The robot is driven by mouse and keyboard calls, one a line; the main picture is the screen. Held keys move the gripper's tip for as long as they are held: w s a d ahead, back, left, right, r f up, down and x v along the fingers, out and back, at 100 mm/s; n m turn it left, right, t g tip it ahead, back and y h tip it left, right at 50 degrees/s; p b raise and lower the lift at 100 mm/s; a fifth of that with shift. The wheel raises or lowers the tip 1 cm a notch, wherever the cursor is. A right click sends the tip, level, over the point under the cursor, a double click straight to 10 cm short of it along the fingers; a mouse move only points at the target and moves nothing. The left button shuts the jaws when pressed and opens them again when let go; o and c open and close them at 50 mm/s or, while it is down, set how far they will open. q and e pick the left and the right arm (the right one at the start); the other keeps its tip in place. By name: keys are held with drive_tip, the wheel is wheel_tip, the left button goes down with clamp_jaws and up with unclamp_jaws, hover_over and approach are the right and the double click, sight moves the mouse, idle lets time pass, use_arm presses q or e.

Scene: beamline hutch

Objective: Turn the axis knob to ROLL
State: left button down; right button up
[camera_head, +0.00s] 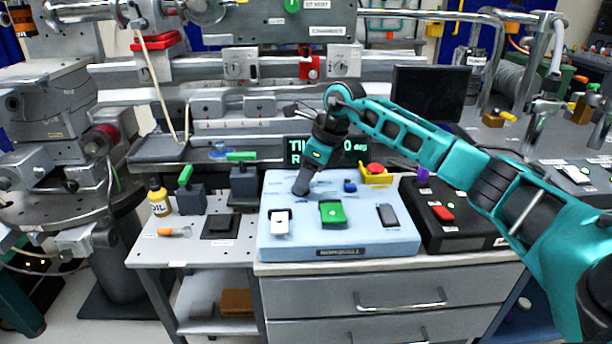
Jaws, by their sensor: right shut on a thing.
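The light blue control box (375,240) stands on the bench. My right gripper (300,190) points down at the box's back left and is shut on the axis knob, which the fingers hide. The knob's pointing direction and the nearby labels cannot be read. A small blue knob (350,186) sits to the right of the gripper. A white switch (280,222), a green switch (332,212) and a grey switch (387,215) line the front. The dark display (350,150) behind shows green text, partly covered by my arm. My left gripper is not in view.
A red button on a yellow base (376,172) is at the box's back right. A black box (450,228) with a red switch stands to the right, under my right arm. An oil bottle (158,197) and a screwdriver (174,232) are on the left side table.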

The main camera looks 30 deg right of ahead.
drive_tip(key=shift+c, duration=1.2)
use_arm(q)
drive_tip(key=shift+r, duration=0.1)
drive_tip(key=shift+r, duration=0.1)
use_arm(e)
drive_tip(key=shift+s+a+r+m+h+p, duration=0.15)
drive_tip(key=shift+m+h+p, duration=0.15)
drive_tip(key=shift+m+p, duration=0.6)
drive_tip(key=m, duration=0.2)
drive_tip(key=shift+a+m+t+h+p, duration=0.1)
drive_tip(key=shift+m+t+h+p, duration=0.2)
drive_tip(key=shift+t+h+p, duration=0.1)
drive_tip(key=shift+m+h, duration=0.3)
drive_tip(key=shift+m, duration=0.4)
drive_tip(key=shift+a+m+h+p, duration=0.1)
drive_tip(key=shift+m+h+p, duration=0.3)
drive_tip(key=shift+m, duration=0.4)
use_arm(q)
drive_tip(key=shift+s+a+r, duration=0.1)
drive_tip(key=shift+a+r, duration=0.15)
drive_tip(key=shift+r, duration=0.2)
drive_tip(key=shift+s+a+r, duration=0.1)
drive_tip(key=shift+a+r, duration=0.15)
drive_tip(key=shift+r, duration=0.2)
use_arm(e)
drive_tip(key=shift+m, duration=0.4)
